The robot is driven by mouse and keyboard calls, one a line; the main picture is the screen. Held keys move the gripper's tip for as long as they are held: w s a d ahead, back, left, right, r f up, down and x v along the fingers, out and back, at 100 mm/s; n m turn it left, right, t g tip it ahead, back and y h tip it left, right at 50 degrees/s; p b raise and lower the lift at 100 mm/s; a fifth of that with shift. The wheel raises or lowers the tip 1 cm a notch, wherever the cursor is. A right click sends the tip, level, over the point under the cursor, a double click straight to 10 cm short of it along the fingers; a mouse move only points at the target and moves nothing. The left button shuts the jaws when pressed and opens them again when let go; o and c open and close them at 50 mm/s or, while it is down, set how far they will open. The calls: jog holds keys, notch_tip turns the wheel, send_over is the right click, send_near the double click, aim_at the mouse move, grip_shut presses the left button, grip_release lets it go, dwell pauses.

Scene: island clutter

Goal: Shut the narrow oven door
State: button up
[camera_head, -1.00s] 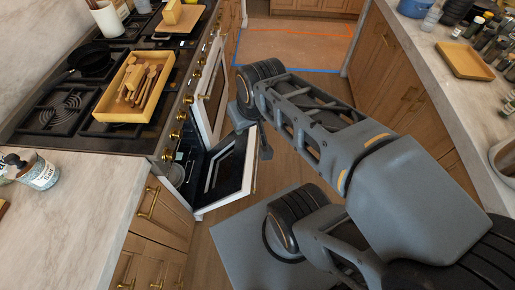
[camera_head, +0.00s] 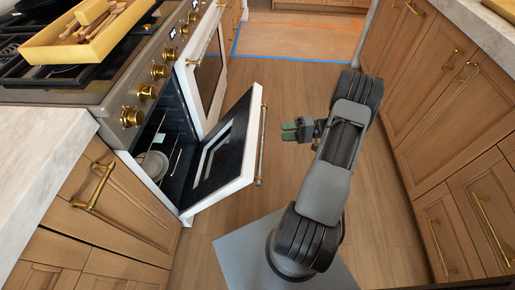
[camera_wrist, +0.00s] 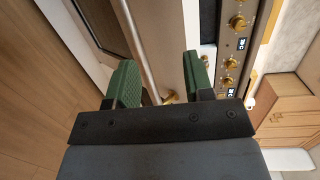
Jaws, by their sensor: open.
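The narrow oven door (camera_head: 231,150) hangs open in the head view, tilted out and down from the near end of the range. It has a white frame, a dark inner face with a window and a gold handle (camera_head: 262,145) along its outer edge. Behind it, plates (camera_head: 154,163) show inside the oven. My gripper (camera_head: 292,130) has green fingertips that point left; it is open and empty, just right of the handle and apart from it. In the wrist view my gripper (camera_wrist: 160,82) has its two green fingers spread, with a pale bar beyond them.
A second, white-framed oven door (camera_head: 208,75) stands behind the open one. Gold knobs (camera_head: 146,91) line the range front. A yellow tray (camera_head: 65,50) of wooden utensils sits on the cooktop. Wooden cabinets (camera_head: 440,120) border the right; floor is clear between.

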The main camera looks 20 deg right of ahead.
notch_tip(320, 180, down, 6)
jog(key=d+m+t+b, duration=0.1)
jog(key=d+t+b, duration=0.1)
jog(key=t, duration=0.1)
jog(key=b+x, duration=0.1)
jog(key=x, duration=1.1)
jog(key=shift+a+r, duration=0.35)
jog(key=shift+a, duration=0.1)
grip_shut()
